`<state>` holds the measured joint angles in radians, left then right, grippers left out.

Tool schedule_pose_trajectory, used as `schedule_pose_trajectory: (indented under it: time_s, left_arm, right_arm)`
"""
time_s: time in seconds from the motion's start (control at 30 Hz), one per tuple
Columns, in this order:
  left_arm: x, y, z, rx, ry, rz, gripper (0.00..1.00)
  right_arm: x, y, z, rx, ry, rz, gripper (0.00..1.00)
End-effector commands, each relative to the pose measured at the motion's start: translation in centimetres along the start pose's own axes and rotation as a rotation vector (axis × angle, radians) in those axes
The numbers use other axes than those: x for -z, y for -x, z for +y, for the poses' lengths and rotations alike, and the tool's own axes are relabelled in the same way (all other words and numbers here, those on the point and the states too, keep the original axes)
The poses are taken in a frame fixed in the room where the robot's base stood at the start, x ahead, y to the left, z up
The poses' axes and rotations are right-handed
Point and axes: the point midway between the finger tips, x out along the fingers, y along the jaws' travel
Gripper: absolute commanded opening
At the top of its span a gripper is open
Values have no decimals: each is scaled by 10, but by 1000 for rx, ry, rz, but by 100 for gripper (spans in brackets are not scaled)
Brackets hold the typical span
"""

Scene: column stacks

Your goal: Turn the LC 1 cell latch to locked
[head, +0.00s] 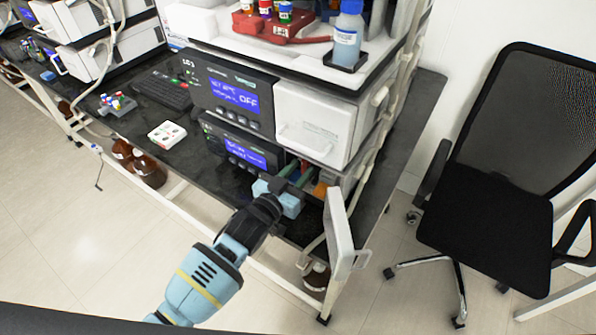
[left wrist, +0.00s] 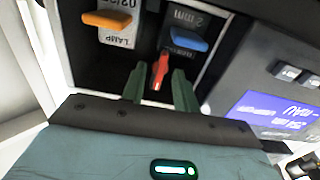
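My left gripper (head: 297,174) reaches into the open front bay of the lower instrument (head: 243,146). In the left wrist view its two green fingers (left wrist: 159,90) stand apart, one on each side of a red lever (left wrist: 160,71). There seems to be a gap between the lever and each finger. A blue handle (left wrist: 185,40) and an orange handle (left wrist: 107,19) sit deeper in the bay. The label by the orange handle reads LAMP. The other labels are not clearly readable, so I cannot tell for sure which part is the cell latch. My right gripper is not in view.
The bay's white door (head: 338,228) stands swung open, right of my left gripper. Above is a closed module (head: 315,127) whose display reads OFF. A keyboard (head: 163,88) and a white tray (head: 167,134) lie on the dark bench. A black chair (head: 490,225) stands at the right.

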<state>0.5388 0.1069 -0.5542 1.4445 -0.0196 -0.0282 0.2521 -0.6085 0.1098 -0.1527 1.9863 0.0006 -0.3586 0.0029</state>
Motion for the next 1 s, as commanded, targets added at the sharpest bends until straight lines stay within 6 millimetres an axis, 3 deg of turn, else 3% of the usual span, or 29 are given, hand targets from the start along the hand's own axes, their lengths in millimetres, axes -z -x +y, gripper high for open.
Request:
schedule_pose_trajectory:
  time_s: [0.5, 0.7, 1.0]
  left_arm:
    - [-1, 67, 0, 1, 1, -1, 30]
    - [0, 77, 0, 0, 0, -1, 30]
    - [0, 77, 0, 1, 0, -1, 30]
  right_arm:
    - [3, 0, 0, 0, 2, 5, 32]
    - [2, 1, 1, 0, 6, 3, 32]
    - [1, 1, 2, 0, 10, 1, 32]
